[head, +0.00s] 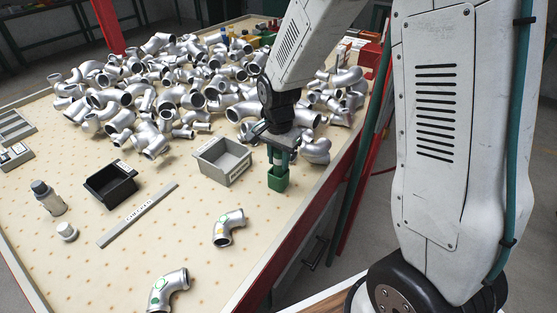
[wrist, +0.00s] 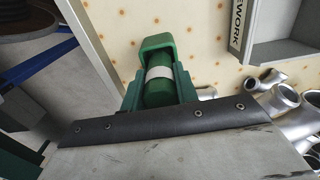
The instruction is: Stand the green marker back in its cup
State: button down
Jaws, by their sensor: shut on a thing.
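The green marker, a dark green cylinder with a white band (wrist: 158,88), is between the green fingers of my gripper (wrist: 158,75) in the wrist view. My gripper is shut on it. A brighter green, square-sided piece that looks like the cup (wrist: 154,42) is at the marker's far end. In the head view this green piece (head: 278,180) is directly below my gripper (head: 280,158), near the table's right edge. The fingers hide most of the marker there. I cannot tell whether its end is inside the cup or only above it.
A grey bin (head: 224,163) stands just left of my gripper, with a black bin (head: 110,187) farther left. A large heap of silver pipe castings (head: 165,85) lies behind. Two marked elbows (head: 229,226) (head: 168,290) lie in front. Bare tabletop (head: 190,210) lies between.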

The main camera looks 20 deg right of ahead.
jog(key=shift+f, duration=0.4)
jog(key=shift+f, duration=0.1)
jog(key=shift+f, duration=0.15)
jog(key=c, duration=1.1)
grip_release()
